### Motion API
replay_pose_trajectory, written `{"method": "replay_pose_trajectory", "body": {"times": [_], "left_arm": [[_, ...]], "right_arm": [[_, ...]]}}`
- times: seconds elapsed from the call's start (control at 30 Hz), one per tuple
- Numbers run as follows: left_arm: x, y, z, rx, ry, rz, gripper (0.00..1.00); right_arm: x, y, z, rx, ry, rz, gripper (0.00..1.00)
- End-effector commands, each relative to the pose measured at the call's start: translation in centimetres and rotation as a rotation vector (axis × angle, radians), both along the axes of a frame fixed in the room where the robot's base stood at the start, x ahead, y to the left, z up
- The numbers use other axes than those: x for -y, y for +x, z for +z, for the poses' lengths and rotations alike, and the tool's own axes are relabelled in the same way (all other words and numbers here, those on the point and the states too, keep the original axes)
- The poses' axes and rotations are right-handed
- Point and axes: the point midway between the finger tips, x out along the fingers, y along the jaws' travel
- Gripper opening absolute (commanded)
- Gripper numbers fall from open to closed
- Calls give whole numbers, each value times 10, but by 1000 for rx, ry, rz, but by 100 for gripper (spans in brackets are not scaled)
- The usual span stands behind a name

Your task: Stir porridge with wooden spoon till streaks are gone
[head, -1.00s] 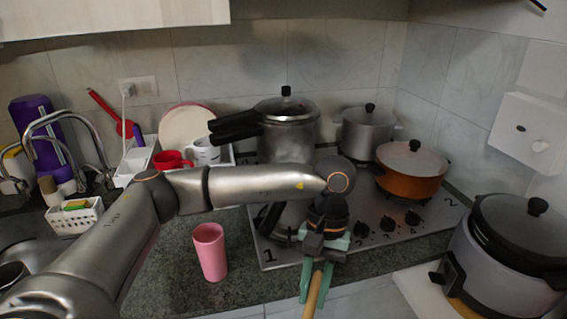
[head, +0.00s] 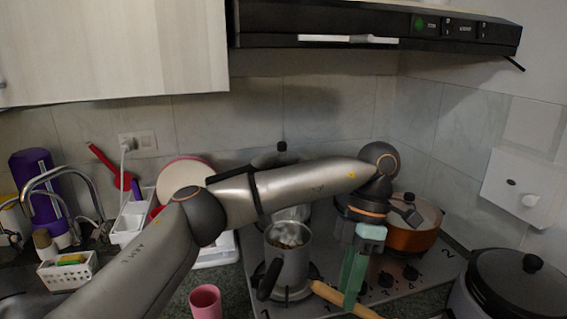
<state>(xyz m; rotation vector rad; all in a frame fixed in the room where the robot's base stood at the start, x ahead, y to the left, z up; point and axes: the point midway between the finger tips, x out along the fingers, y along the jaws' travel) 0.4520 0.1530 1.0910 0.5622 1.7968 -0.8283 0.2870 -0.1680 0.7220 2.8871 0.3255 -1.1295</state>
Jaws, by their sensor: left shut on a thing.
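A small metal pot (head: 287,262) with a dark handle stands on the front left of the stove. Its contents (head: 288,235) look greyish-white and mottled; I cannot tell whether streaks show. My left gripper (head: 352,285), with green fingers, is shut on the wooden spoon (head: 340,299) in front of the stove, right of the pot. The spoon's light wooden shaft lies slanted across the view, and its far end is cut off by the bottom edge. I cannot tell which end shows. My right gripper is not in view.
An orange lidded pot (head: 412,238) stands on the stove's right. A pressure cooker lid (head: 282,157) shows behind my left arm. A rice cooker (head: 520,285) is at the lower right, a pink cup (head: 206,302) at the bottom. The range hood (head: 380,28) hangs above.

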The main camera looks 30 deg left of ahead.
Motion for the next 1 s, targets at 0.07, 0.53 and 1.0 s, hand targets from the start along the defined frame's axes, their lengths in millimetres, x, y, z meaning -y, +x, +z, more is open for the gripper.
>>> {"method": "replay_pose_trajectory", "body": {"times": [0.07, 0.53, 1.0], "left_arm": [[-5, 8, 16, -54, 23, 199, 0], [-29, 27, 65, -360, -34, 1078, 0], [-61, 38, 101, -541, -227, 1685, 0]], "right_arm": [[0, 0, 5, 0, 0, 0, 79], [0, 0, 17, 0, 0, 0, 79], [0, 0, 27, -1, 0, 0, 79]]}}
